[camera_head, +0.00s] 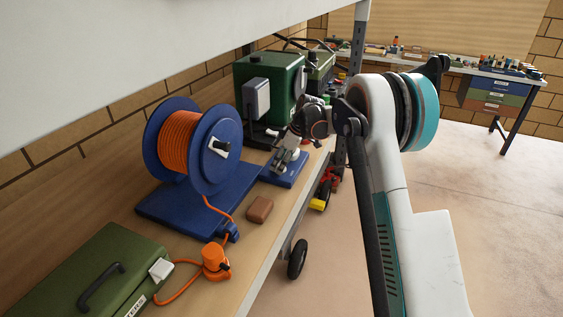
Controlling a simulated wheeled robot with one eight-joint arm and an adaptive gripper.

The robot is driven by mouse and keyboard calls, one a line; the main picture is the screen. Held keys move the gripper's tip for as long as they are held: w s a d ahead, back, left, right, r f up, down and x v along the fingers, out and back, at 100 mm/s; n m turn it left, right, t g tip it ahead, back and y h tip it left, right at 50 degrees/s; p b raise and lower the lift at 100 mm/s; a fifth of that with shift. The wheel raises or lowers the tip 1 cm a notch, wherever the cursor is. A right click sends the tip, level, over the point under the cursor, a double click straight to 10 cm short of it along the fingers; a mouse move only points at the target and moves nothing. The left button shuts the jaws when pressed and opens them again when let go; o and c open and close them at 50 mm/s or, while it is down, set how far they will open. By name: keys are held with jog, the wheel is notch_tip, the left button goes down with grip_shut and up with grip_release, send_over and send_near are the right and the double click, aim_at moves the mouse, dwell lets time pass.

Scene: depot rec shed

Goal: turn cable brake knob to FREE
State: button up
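A blue cable reel (224,164) wound with orange cable (179,140) stands on a blue base plate (172,212) on the wooden bench. A small black knob (219,146) with a white part beside it is on the reel's right-hand flange; its lettering and exact setting are too small to read. My arm reaches in from the right, and its dark wrist end (316,118) is over the bench, to the right of the reel and apart from the knob. My gripper's fingers are small and hard to separate from the items behind, so their opening is unclear.
A grey metal device on a small blue base (284,168) stands near my wrist, in front of a green machine (271,88). A brown block (260,209), an orange plug (215,261) and a green case (95,272) lie nearer. A shelf (120,50) overhangs the bench.

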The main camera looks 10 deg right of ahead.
jog(key=shift+r, duration=0.1)
jog(key=v, duration=1.1)
jog(key=shift+r, duration=0.4)
jog(key=shift+s+d, duration=0.1)
jog(key=shift+s, duration=0.05)
jog(key=s+a+r+m+t+h+b, duration=0.1)
jog(key=s+r+m, duration=0.15)
jog(key=s, duration=0.55)
jog(key=s+a+r+m+h+b, duration=0.15)
jog(key=s+r, duration=0.25)
jog(key=s, duration=0.4)
jog(key=s+a+r+m+t, duration=0.1)
jog(key=s+r+m, duration=0.15)
jog(key=s, duration=0.45)
jog(key=s+f+m+t+b, duration=0.1)
jog(key=s+f, duration=0.3)
jog(key=s, duration=0.6)
jog(key=s+f+m+t+h, duration=0.1)
jog(key=s+f+m, duration=0.2)
jog(key=s, duration=0.8)
jog(key=shift+s+a+f+t+b, duration=0.2)
jog(key=shift+a+f+t+b, duration=0.15)
jog(key=shift+f, duration=0.5)
